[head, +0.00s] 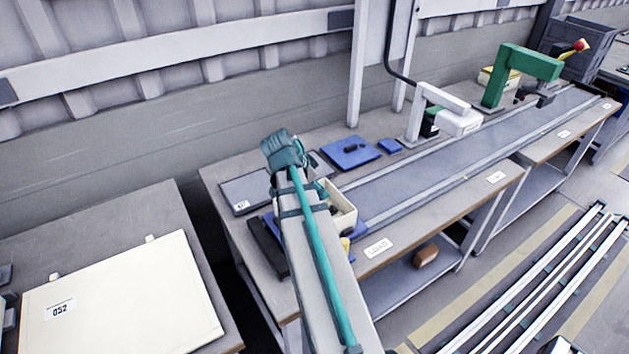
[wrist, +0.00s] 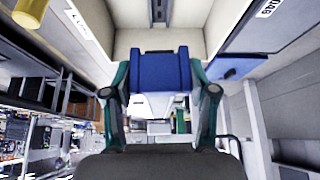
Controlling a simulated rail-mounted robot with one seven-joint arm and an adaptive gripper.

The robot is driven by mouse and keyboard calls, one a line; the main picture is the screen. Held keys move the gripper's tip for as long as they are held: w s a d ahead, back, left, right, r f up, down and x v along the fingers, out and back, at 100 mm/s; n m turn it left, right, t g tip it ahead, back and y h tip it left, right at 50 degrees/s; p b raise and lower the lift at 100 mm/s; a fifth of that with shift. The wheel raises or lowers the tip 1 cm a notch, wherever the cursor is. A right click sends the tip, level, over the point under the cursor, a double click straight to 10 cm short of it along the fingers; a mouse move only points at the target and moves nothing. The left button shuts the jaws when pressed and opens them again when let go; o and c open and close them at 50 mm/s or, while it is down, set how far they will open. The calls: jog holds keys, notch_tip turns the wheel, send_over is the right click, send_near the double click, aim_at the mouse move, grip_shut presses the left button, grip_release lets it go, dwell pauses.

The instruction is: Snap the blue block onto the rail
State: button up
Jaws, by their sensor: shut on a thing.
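In the wrist view, my gripper (wrist: 160,74) has its two green fingers closed on the left and right sides of the blue block (wrist: 160,64). The block sits squarely between them. A cream box (wrist: 120,42) lies beyond the block, and a dark slotted strip (wrist: 158,11) shows at its upper middle; I cannot tell if that is the rail. Contact between block and strip cannot be made out. In the head view, my arm reaches to the bench beside the open cream box (head: 344,210); the fingers and held block are hidden there.
A conveyor (head: 420,168) runs back right from the box. A blue mat (head: 340,157) with a dark item and a small blue piece (head: 390,146) lie behind it. A white device (head: 458,122) and green arm-like fixture (head: 525,62) stand farther along. A dark panel (head: 244,191) lies left.

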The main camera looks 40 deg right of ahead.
jog(key=shift+w+a+f+m, duration=0.1)
jog(key=shift+a+f+m, duration=0.15)
jog(key=shift+f, duration=0.3)
jog(key=shift+f+b, duration=2.65)
jog(key=shift+f, duration=1.25)
jog(key=shift+f+b, duration=0.65)
jog(key=shift+f, duration=0.15)
jog(key=o, duration=1)
jog(key=shift+o, duration=0.2)
jog(key=v, duration=1.2)
jog(key=shift+w, duration=0.2)
